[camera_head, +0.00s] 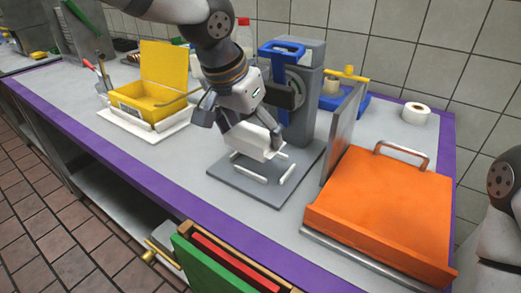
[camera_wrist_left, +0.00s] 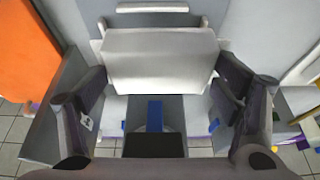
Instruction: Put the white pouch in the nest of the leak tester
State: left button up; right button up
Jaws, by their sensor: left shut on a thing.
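The white pouch (camera_head: 252,141) is in my left gripper (camera_head: 241,124), which is shut on it. The gripper points down, and the pouch is over the back part of the nest. The nest is marked by white rails (camera_head: 250,174) on the grey base plate (camera_head: 236,187) of the leak tester (camera_head: 309,105). The pouch hides the back of the nest, and I cannot tell whether it touches the rails. In the left wrist view the pouch (camera_wrist_left: 160,62) lies across the gripper's fingers (camera_wrist_left: 160,88), with a white rail (camera_wrist_left: 152,8) beyond it. My right gripper is out of view.
An orange lid or box (camera_head: 385,212) with a metal handle stands to the right, beside an upright grey panel (camera_head: 342,133). A yellow open box (camera_head: 150,102) stands on a white board at the left. A tape roll (camera_head: 416,113) lies at the back right. Green and red boards (camera_head: 215,262) are below the front edge.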

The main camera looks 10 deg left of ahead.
aim_at(260, 167)
pick_arm(q)
jog(key=shift+w+d+f, duration=0.3)
jog(key=shift+f, duration=0.25)
jog(key=shift+w+d+f, duration=0.25)
jog(key=shift+f, duration=0.3)
jog(key=f, duration=0.3)
jog(key=shift+w+d+f+b, duration=0.2)
jog(key=shift+f+b, duration=0.1)
jog(key=shift+r, duration=0.1)
jog(key=o, duration=1.1)
jog(key=v, duration=1.2)
jog(key=shift+p, duration=0.4)
